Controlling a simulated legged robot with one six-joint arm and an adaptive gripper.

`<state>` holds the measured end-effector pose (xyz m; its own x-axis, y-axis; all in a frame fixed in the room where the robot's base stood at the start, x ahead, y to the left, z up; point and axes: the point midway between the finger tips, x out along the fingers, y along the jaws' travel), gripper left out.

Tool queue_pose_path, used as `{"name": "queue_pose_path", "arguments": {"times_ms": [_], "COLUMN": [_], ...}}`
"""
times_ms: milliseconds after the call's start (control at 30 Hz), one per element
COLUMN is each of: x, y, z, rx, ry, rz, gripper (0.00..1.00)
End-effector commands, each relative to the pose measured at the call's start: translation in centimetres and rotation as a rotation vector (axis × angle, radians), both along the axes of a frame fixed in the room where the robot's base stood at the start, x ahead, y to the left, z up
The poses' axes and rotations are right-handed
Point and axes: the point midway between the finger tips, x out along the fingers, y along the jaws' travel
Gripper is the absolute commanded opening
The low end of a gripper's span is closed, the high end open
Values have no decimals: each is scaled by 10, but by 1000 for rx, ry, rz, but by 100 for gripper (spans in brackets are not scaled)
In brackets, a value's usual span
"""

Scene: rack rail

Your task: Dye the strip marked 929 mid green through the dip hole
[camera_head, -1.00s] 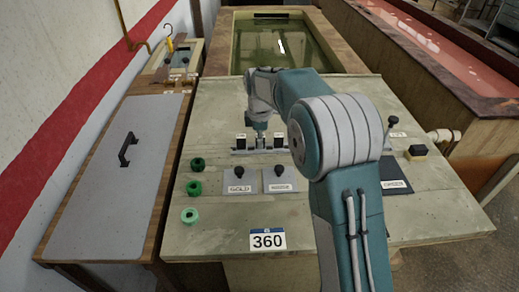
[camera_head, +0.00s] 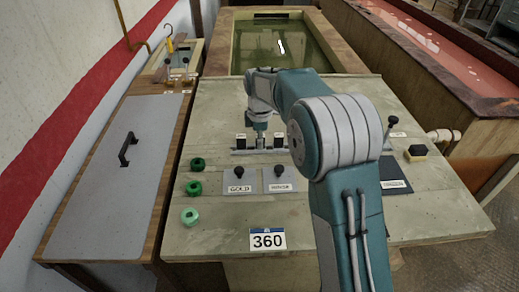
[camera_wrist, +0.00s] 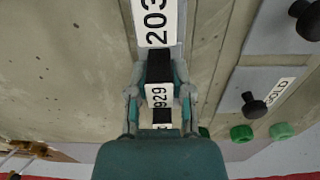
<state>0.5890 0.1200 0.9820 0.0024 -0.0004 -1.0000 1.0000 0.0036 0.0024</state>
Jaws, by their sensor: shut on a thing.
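The strip marked 929 (camera_wrist: 159,95) has a black top with a white number tag. It sits between the fingers of my gripper (camera_wrist: 158,76) in the wrist view, which is shut on it. In the head view my gripper (camera_head: 260,141) is down at the small rail on the bench, between two black-topped pieces. The strip's lower part is hidden. Three green rings, dark (camera_head: 198,164), mid (camera_head: 194,187) and light (camera_head: 189,215), stand at the bench's left side. I cannot tell which is the dip hole.
A tag marked 203 (camera_wrist: 155,22) lies just beyond in the wrist view. Plates with black knobs, GOLD (camera_head: 238,181) and another (camera_head: 280,180), stand in front of the rail. A green-liquid tank (camera_head: 275,45) is behind. The bench front around the 360 sign (camera_head: 267,240) is clear.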

Motion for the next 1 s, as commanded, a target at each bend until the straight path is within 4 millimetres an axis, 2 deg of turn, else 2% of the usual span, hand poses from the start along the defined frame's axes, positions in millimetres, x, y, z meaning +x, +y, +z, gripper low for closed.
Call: {"name": "queue_pose_path", "arguments": {"times_ms": [33, 467, 1000], "x": [-2, -2, 0], "y": [-1, 0, 0], "z": [-5, -4, 42], "rx": [-3, -3, 0], "ry": [13, 13, 1], "rz": [0, 0, 0], "gripper": [0, 0, 0]}}
